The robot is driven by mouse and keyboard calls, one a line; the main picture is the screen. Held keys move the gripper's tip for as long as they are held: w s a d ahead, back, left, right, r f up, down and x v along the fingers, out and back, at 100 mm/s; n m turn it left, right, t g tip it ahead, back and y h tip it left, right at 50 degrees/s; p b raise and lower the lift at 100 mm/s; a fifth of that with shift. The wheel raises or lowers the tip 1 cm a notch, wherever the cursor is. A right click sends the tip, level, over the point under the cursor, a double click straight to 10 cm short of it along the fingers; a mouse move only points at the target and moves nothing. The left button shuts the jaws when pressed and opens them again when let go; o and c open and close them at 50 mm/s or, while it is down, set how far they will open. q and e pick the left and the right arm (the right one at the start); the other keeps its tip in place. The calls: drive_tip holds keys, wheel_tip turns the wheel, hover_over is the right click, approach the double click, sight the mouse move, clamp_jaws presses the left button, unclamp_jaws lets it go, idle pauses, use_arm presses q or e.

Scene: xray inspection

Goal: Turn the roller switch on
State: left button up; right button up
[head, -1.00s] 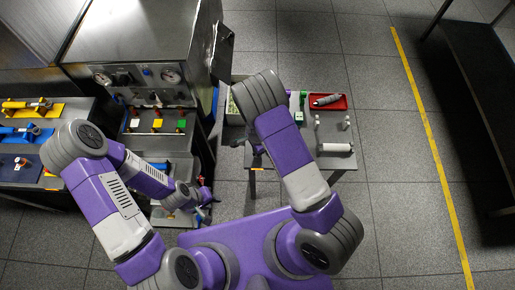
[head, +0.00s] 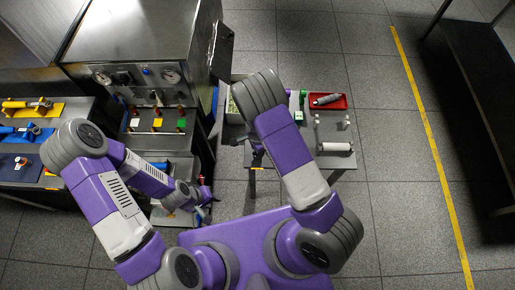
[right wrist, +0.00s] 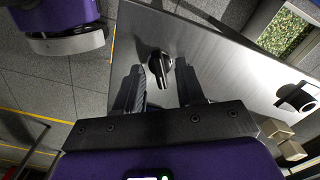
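A black rotary knob (right wrist: 160,68), likely the roller switch, stands on a brushed metal panel (right wrist: 215,65) in the right wrist view. My right gripper (right wrist: 160,88) is open, with one dark finger on each side of the knob's line. The knob lies between and a little beyond the fingertips; I cannot tell whether they touch it. In the head view this gripper is mostly hidden behind my right arm. My left gripper (head: 202,208) hangs low beside the machine's front. Its fingers are too small to read.
The steel machine (head: 135,35) carries gauges and small coloured switches. A grey table (head: 340,125) holds a red tray (head: 343,101) and small parts. Another round black fitting (right wrist: 297,97) sits on the panel at the right.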

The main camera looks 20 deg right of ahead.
wheel_tip(320, 180, up, 8)
drive_tip(key=shift+f+p, duration=0.2)
drive_tip(key=shift+p, duration=0.8)
drive_tip(key=s+f, duration=0.1)
drive_tip(key=s+d+f+n, duration=0.1)
drive_tip(key=s, duration=0.1)
drive_tip(key=s+d+f+n, duration=0.1)
drive_tip(key=s, duration=0.1)
drive_tip(key=shift+d+f+g, duration=0.15)
drive_tip(key=shift+f+g, duration=0.2)
drive_tip(key=shift+g, duration=0.05)
drive_tip(key=s+a+f+n+t+y, duration=0.1)
drive_tip(key=s+a+n+y, duration=0.3)
drive_tip(key=s+n, duration=0.6)
drive_tip(key=shift+s+a+n, duration=0.3)
drive_tip(key=shift+s, duration=0.1)
drive_tip(key=shift+f, duration=0.1)
